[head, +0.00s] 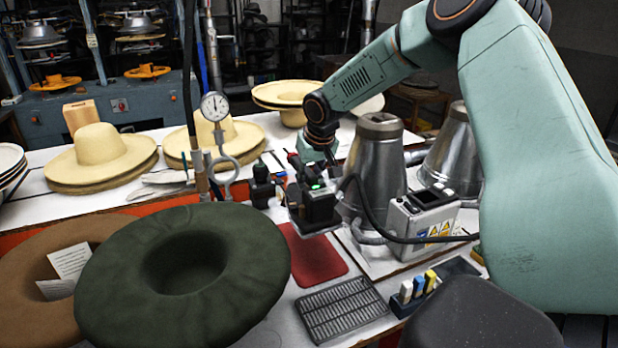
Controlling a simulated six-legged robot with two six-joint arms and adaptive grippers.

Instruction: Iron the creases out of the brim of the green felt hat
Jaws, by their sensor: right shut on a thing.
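The green felt hat (183,290) lies at the front left, its wide wavy brim around a dark round hollow. It partly covers a brown hat. My right gripper (318,180) is left of the steel cones, shut on a dark block-shaped tool with a pale flat underside, which looks like the iron (312,208). The iron is to the right of the green brim and apart from it, above the far end of a red mat (314,258). Fingers and handle blend together in the dark. My left gripper is out of view.
A slotted metal rest (342,307) lies in front of the red mat. A control box (424,222) with a dark cable and two steel cones (376,165) stand right. A gauge (214,106) on a stand rises behind the green hat. Straw hats (102,155) line the back.

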